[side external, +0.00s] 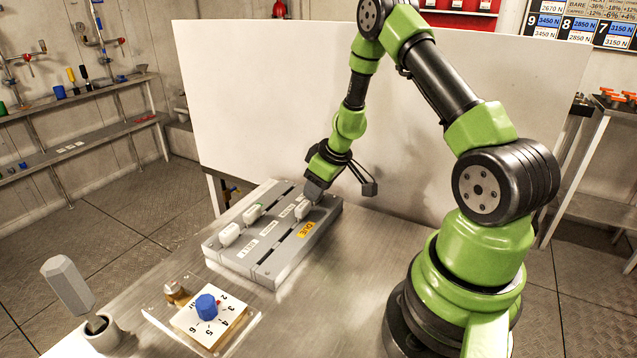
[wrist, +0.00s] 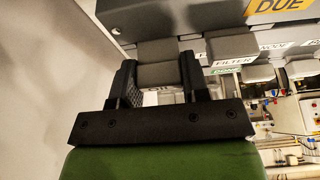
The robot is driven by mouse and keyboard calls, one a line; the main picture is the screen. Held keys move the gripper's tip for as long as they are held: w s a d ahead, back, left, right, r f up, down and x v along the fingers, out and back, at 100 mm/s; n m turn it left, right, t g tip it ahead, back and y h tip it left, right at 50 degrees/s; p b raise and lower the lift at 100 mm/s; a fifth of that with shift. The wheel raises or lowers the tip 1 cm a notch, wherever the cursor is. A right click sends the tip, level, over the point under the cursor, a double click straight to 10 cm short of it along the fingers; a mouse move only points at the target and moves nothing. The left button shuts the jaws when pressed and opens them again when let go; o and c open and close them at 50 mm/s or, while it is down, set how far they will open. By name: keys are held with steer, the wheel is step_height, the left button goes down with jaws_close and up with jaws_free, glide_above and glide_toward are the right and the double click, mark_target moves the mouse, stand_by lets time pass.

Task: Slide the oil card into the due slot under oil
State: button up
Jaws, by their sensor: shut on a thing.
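The grey slotted board (side external: 268,272) lies on the bench, with a yellow DUE label (side external: 306,229) along its near side. The label also shows in the wrist view (wrist: 275,6). My gripper (side external: 309,199) is at the board's far right end, its fingers shut on the pale oil card (side external: 303,210). The card is at the DUE side of the row of name labels, near the far right end. In the wrist view the card (wrist: 157,52) sits between the two fingers (wrist: 160,78), with part of the OIL lettering below. I cannot tell how deep it sits in the slot.
Two other pale cards, one at the left (side external: 229,234) and one further back (side external: 253,214), stand on the far side of the board. A blue dial on a plate (side external: 207,307) and a grey-handled lever (side external: 70,287) stand in front. A white panel (side external: 250,100) rises behind.

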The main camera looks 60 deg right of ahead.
steer(key=shift+f, duration=0.55)
steer(key=o, duration=0.9)
steer(key=v, duration=1)
